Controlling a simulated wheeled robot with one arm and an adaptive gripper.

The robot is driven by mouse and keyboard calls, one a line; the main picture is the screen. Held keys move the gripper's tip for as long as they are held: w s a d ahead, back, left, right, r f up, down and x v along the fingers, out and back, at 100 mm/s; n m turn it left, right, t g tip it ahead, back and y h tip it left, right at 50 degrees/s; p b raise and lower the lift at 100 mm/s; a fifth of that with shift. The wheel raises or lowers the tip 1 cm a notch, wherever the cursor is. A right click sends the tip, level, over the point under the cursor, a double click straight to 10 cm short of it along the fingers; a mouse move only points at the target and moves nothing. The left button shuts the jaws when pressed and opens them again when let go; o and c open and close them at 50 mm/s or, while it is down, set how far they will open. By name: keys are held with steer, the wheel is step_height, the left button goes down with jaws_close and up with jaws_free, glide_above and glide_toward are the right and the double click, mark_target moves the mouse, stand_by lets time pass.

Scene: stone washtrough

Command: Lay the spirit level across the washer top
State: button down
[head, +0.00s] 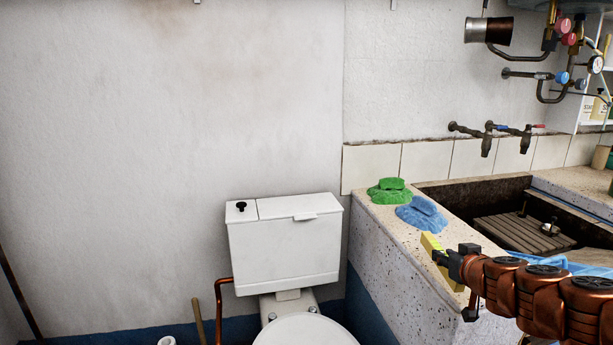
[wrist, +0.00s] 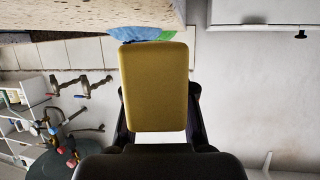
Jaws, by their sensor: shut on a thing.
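The spirit level (head: 431,243) shows as a yellow bar in the head view, steeply tilted beside the left edge of the stone trough's rim. My gripper (head: 445,261) is shut on it, with the arm reaching in from the right. In the wrist view the yellow level (wrist: 155,85) fills the middle, seen nearly end-on, between the dark fingers of my gripper (wrist: 160,108). Most of its length is hidden there. I cannot make out a washer or its top in either view.
The stone trough (head: 390,240) stands at right, with a green cloth or sponge (head: 388,192) and a blue one (head: 422,213) on its rim. A white toilet cistern (head: 285,245) stands left of it. Taps (head: 487,138) and pipes project from the wall.

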steer(key=w+a+f+m+h, duration=0.1)
steer(key=w+a+m+h, duration=0.1)
steer(key=a, duration=0.6)
steer(key=w+a+f+m+h, duration=0.1)
steer(key=w+a+m+h, duration=0.1)
steer(key=a, duration=0.5)
step_height(320, 180, up, 21)
steer(key=n+y+p, duration=0.7)
steer(key=y+p, duration=0.1)
steer(key=p, duration=1.3)
step_height(320, 180, down, 14)
steer(key=w+m+h, duration=0.2)
steer(key=m+h, duration=0.1)
steer(key=h, duration=0.1)
steer(key=shift+w+r, duration=0.2)
steer(key=shift+w, duration=0.2)
